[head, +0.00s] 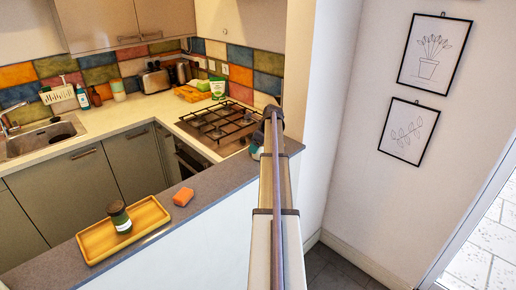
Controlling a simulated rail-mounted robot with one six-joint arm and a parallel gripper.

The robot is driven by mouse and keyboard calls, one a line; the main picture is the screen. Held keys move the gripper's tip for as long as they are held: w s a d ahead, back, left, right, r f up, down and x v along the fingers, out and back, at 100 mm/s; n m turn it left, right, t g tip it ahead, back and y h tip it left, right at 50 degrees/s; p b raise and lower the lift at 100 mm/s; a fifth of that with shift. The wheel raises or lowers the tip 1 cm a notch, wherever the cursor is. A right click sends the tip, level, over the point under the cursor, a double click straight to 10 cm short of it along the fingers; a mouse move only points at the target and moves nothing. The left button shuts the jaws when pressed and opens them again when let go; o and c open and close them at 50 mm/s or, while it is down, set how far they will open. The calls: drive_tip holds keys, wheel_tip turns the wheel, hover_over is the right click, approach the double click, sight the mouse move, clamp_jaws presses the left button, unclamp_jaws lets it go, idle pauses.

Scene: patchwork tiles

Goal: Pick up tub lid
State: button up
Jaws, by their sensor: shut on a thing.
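My arm reaches away from the camera up the middle of the head view, and its far end is over the edge of the hob. My gripper's fingers are hidden behind the arm, so I cannot see what is between them. A small white and green tub (217,88) stands on the back counter, right of a wooden board (188,94). I cannot make out a separate tub lid.
An orange sponge (183,196) lies on the grey ledge (215,182) beside the tray. Beyond are a gas hob (217,124), a toaster (154,81), bottles and a sink (40,137). The counter's middle is clear.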

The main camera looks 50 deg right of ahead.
drive_tip(key=shift+f, duration=0.15)
drive_tip(key=o, duration=1.2)
drive_tip(key=p+v, duration=1.1)
drive_tip(key=v, duration=0.1)
drive_tip(key=shift+r, duration=0.25)
drive_tip(key=shift+w, duration=0.1)
